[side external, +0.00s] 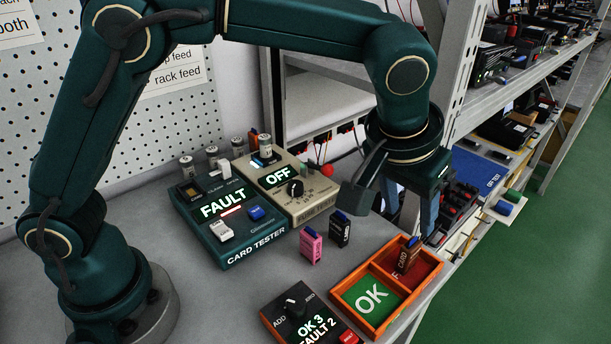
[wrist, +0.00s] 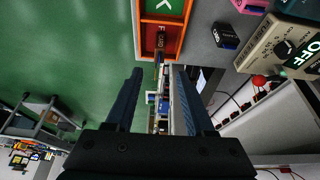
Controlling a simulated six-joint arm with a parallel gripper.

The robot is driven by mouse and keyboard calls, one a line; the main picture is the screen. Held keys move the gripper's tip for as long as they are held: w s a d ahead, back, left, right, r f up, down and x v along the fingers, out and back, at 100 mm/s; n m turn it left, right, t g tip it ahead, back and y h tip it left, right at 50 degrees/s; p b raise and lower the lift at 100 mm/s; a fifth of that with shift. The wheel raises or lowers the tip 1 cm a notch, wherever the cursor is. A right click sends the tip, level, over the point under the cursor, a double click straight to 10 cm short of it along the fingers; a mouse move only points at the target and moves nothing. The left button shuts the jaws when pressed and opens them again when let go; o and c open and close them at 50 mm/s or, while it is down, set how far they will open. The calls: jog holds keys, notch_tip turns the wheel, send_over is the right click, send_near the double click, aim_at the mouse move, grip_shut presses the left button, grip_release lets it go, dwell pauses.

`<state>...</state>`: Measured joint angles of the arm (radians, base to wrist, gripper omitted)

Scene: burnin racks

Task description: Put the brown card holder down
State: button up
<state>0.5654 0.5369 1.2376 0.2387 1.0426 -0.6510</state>
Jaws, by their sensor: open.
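The brown card holder (side external: 408,255) stands in the red compartment of the orange tray (side external: 347,313), looking upright, with a blue top. In the wrist view the brown card holder (wrist: 161,41) lies beyond my fingertips, in the red part next to the green OK part. My gripper (side external: 410,208) is above the tray, open, with nothing between its fingers. In the wrist view my gripper (wrist: 158,72) shows its two fingers apart. Whether a fingertip touches the holder is hard to tell, but a gap seems to show.
A card tester (side external: 226,222) reading FAULT and a beige box (side external: 296,200) reading OFF stand behind. A pink holder (side external: 311,246) and a black holder (side external: 340,229) stand left of the tray. A counter box (side external: 300,305) sits in front. Shelving (side external: 465,60) is close on the right.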

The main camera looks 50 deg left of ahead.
jog(key=s+a+r, duration=0.3)
jog(key=s+a, duration=0.3)
jog(key=a, duration=0.1)
jog(key=s+a+r, duration=0.2)
jog(key=s+a, duration=0.4)
jog(key=a, duration=0.2)
jog(key=s+a+f+t, duration=0.1)
jog(key=s+a+f, duration=0.1)
jog(key=s, duration=0.4)
jog(key=shift+f, duration=0.4)
